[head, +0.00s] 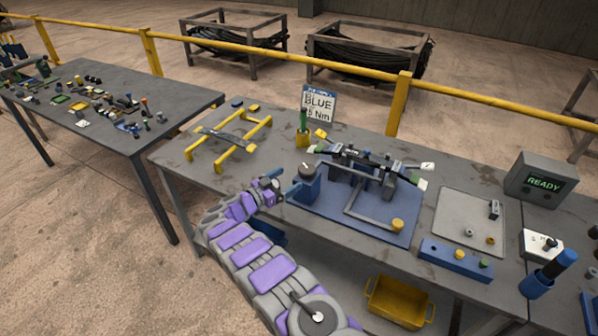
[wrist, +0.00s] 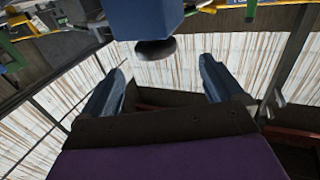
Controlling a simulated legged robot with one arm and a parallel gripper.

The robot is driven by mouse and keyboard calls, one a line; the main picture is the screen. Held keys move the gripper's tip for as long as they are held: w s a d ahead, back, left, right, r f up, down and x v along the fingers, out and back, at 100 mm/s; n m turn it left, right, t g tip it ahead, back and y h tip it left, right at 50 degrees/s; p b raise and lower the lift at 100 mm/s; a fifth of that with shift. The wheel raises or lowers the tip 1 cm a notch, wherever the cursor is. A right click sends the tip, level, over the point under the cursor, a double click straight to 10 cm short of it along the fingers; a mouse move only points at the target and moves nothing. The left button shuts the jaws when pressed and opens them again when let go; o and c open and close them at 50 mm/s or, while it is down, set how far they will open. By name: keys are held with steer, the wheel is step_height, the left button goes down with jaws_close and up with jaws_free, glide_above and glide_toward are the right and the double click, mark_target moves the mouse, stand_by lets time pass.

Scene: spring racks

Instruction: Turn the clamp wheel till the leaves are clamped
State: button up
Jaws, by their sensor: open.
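A dark round wheel (head: 306,169) sits on a blue block at the left end of the clamp fixture. I take it for the clamp wheel; a dark rounded part (wrist: 155,49) beside the blue block shows in the wrist view. The dark leaves (head: 368,156) lie across the fixture on a blue base plate (head: 330,216). Whether they are pressed together is too small to tell. My gripper (head: 284,181) is open just left of the blue block. In the wrist view its fingers (wrist: 167,78) are wide apart with nothing between them, and the dark part is just beyond their tips.
A yellow rack (head: 198,166) holding a bar stands at the table's left. A sign (head: 319,104) reads BLUE and 5 Nm. A box display (head: 546,180) reads READY. A grey tray (head: 455,207) with small parts lies right of the plate. A yellow bin (head: 398,303) is below.

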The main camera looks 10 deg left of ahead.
steer(key=v, duration=0.7)
steer(key=shift+p, duration=0.4)
steer(key=shift+w, duration=0.1)
